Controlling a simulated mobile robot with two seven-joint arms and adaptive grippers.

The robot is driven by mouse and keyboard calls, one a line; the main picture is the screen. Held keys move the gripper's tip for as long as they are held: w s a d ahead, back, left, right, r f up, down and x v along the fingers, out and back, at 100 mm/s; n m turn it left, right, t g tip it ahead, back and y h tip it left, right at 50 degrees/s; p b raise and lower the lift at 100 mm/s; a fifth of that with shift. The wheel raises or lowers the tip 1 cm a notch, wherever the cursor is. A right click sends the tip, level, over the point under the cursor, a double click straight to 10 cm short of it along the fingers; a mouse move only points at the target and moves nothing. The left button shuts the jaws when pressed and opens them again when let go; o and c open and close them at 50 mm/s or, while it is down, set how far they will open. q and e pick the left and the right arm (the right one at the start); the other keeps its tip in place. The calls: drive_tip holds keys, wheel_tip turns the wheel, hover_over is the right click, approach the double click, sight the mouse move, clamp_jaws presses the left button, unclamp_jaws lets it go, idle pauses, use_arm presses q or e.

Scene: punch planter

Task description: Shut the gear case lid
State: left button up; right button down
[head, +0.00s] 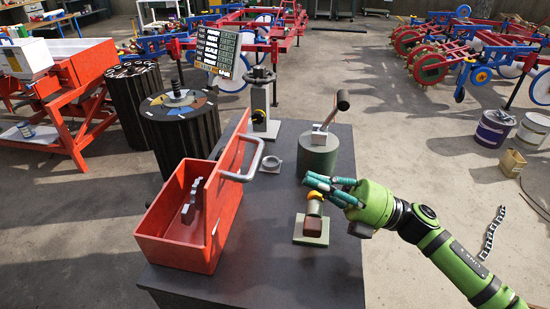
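The red gear case (180,252) stands on the left part of the dark table, and its open inside shows a grey metal part (190,200). Its red lid (228,185) is open and stands steeply up along the case's right side. A grey bar handle (256,165) sticks out from the lid's outer face to the right. My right gripper (308,181) comes in from the right, its teal fingers pointing left towards the handle. It is apart from the lid and handle, with a clear gap. Whether its fingers are open cannot be made out. My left gripper is not in view.
A green cylinder with a lever (318,158) stands just behind my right gripper. A small green-based block device (312,232) is below it. A grey ring (271,163) lies behind the handle. The table (265,285) is bare at the front.

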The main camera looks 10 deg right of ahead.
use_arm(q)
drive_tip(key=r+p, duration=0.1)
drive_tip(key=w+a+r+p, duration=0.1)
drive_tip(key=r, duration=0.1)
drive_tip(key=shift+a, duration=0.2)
use_arm(e)
drive_tip(key=x, duration=0.8)
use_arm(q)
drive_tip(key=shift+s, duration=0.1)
use_arm(e)
drive_tip(key=shift+w, duration=0.1)
